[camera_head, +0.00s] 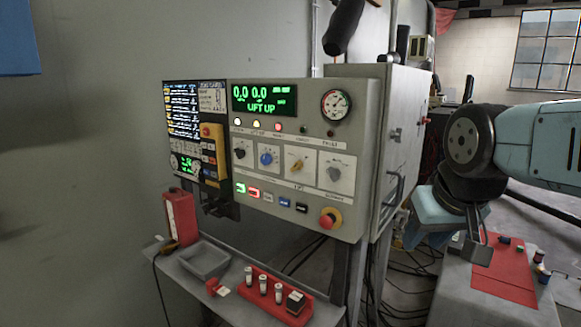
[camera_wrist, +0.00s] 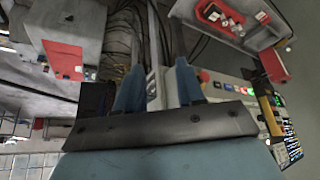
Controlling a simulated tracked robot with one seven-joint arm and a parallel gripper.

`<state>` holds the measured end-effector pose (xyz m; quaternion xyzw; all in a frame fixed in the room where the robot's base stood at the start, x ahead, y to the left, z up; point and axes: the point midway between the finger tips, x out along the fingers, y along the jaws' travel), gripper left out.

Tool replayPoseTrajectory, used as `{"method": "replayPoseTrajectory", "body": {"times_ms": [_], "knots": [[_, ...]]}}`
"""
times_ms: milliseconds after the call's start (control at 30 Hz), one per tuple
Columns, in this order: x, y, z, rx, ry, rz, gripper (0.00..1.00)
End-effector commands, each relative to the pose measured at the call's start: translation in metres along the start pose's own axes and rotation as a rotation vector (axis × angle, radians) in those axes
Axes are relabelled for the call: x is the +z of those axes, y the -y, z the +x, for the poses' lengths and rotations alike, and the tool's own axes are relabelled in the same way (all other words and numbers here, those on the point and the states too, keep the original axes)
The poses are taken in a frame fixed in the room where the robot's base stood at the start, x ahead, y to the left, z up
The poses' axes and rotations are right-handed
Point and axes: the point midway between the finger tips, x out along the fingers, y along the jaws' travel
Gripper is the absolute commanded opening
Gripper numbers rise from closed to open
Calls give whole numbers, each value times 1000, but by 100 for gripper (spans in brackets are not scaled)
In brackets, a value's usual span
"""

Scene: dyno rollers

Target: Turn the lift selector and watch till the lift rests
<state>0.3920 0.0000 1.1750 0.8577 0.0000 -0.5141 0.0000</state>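The knob labels are too small to tell surely which is the lift selector. The green display (camera_head: 264,97) reads "0.0 0.0" and "LIFT UP". My gripper (camera_head: 470,235) hangs to the right of the panel, apart from the knobs. In the wrist view my gripper (camera_wrist: 162,50) has its two fingers apart with nothing between them. The panel shows only partly there, at the right. The lift itself is not clearly visible.
A red emergency button (camera_head: 330,218) sticks out at the panel's lower right. A shelf (camera_head: 225,296) below holds a red rack (camera_head: 275,297) and a grey tray (camera_head: 205,262). A bench with a red mat (camera_head: 508,270) lies below my gripper. Cables hang behind.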

Motion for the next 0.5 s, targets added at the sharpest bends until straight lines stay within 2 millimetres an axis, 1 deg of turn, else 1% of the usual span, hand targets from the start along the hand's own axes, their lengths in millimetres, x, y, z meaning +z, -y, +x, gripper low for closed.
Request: {"method": "replayPoseTrajectory", "body": {"times_ms": [300,367,400,500], "knots": [[-2,0,2,9,18,-26,38],[-4,0,5,25,44,-62,38],[-6,-3,7,39,67,-100,38],[-13,-5,16,93,142,-218,38]]}}
